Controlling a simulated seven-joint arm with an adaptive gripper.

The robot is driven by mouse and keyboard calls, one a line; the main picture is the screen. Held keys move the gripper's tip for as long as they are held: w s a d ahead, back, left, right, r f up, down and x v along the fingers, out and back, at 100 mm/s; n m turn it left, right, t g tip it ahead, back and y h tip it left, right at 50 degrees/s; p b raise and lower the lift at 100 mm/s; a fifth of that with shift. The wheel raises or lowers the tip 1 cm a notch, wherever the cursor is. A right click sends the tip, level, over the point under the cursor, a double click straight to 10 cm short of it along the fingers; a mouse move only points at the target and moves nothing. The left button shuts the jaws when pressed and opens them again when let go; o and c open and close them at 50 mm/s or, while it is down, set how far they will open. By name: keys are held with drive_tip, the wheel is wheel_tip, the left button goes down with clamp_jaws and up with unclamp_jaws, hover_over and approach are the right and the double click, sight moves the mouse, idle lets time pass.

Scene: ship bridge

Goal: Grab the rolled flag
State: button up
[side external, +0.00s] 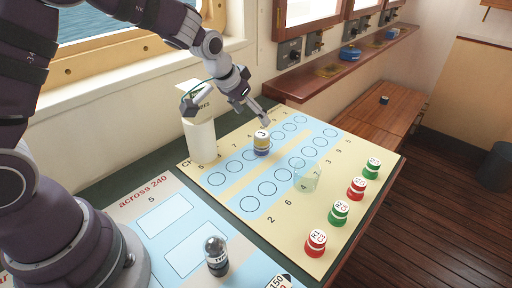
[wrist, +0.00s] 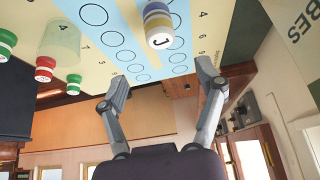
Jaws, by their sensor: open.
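The rolled flag appears to be the short upright roll with white, yellow and blue bands and a J on its top (side external: 261,143). It stands on the cream and blue chart board among printed circles. It also shows at the top of the wrist view (wrist: 158,25). My gripper (side external: 227,114) is open and empty above the board, with its fingers spread wide. In the wrist view, the fingertips (wrist: 162,72) are apart, and the roll appears beyond the gap between them, not touched.
A white lettered canister (side external: 200,140) stands close by, left of the roll. Red and green banded rolls (side external: 339,212) line the board's right side. A translucent pale green cylinder (side external: 306,177) stands mid-board. A dark, round-topped bottle (side external: 215,256) is at the front. A wall shelf (side external: 335,75) is behind.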

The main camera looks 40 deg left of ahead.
sight(262, 134)
drive_tip(key=x, duration=1.1)
drive_tip(key=shift+s+a+f, duration=0.1)
drive_tip(key=shift+s+f, duration=0.05)
drive_tip(key=shift+s, duration=0.05)
drive_tip(key=c, duration=1.1)
